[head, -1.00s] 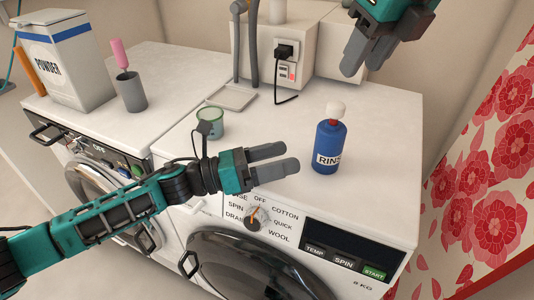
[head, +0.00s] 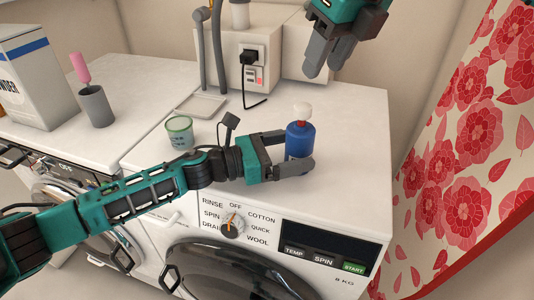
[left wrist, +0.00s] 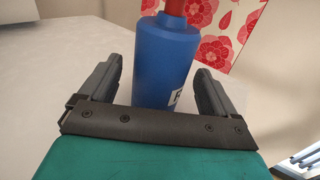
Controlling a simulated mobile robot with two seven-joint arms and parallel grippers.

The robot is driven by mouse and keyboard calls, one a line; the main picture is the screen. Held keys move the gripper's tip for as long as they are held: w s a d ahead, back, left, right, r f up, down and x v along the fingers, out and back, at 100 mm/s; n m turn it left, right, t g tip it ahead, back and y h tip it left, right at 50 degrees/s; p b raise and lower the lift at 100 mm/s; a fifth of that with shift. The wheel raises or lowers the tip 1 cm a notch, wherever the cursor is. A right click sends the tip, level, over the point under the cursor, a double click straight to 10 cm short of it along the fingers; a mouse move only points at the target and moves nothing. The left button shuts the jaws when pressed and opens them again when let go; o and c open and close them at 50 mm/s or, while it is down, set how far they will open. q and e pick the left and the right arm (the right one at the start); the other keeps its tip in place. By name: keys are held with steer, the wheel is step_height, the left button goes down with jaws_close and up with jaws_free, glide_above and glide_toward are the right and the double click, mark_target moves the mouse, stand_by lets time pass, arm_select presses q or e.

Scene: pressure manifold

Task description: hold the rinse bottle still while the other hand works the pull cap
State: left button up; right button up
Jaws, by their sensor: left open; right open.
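The blue rinse bottle (head: 300,141) stands upright on the white washing machine top. It has a red neck and a white pull cap (head: 302,110). My left gripper (head: 292,152) is open with its fingers on either side of the bottle's body, and the near finger hides its lower part and label. In the left wrist view the bottle (left wrist: 165,62) stands between the two fingers, with a gap on both sides and part of its label at the right edge. My right gripper (head: 328,60) is open and empty, above and behind the bottle, pointing down.
A green-rimmed glass cup (head: 180,133) stands left of my left gripper. A grey cup (head: 96,106) with a pink-handled item and a powder box (head: 38,80) stand on the left machine. A socket box with a black plug (head: 249,58) is at the back. The top right of the bottle is clear.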

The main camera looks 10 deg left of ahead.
arm_select(q)
steer(key=shift+x, duration=1.05)
steer(key=shift+c, duration=0.5)
